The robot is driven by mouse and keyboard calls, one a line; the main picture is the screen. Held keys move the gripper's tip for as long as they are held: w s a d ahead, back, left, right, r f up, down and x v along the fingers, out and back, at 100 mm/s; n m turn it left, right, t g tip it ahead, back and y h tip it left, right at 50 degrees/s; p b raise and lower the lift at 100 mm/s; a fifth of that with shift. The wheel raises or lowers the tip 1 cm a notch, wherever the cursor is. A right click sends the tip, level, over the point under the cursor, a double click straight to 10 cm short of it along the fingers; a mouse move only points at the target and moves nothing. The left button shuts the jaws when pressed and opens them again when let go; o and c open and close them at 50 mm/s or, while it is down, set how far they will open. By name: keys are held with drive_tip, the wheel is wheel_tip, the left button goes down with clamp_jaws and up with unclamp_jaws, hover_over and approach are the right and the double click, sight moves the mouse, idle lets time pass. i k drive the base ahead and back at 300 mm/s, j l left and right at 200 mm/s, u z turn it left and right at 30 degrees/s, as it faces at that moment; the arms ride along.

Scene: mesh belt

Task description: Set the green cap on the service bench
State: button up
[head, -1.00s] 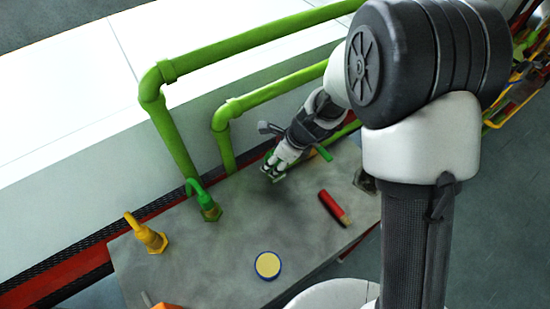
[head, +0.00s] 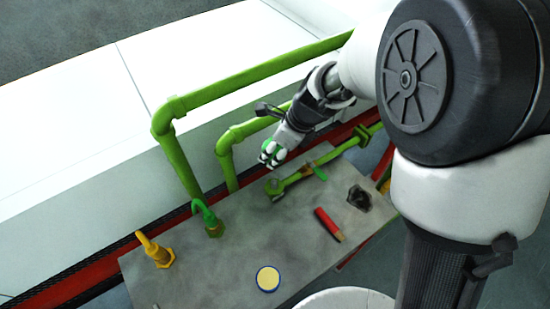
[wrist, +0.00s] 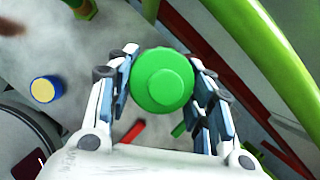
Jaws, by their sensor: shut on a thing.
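My gripper (head: 268,158) is shut on the green cap (wrist: 162,80). In the wrist view the round, stepped cap sits between both fingers, its face towards the camera.
Green pipe rails (head: 245,82) rise behind. The bench middle is bare.

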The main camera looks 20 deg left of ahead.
sight(367, 210)
drive_tip(key=l, duration=1.5)
drive_tip(key=i, duration=0.05)
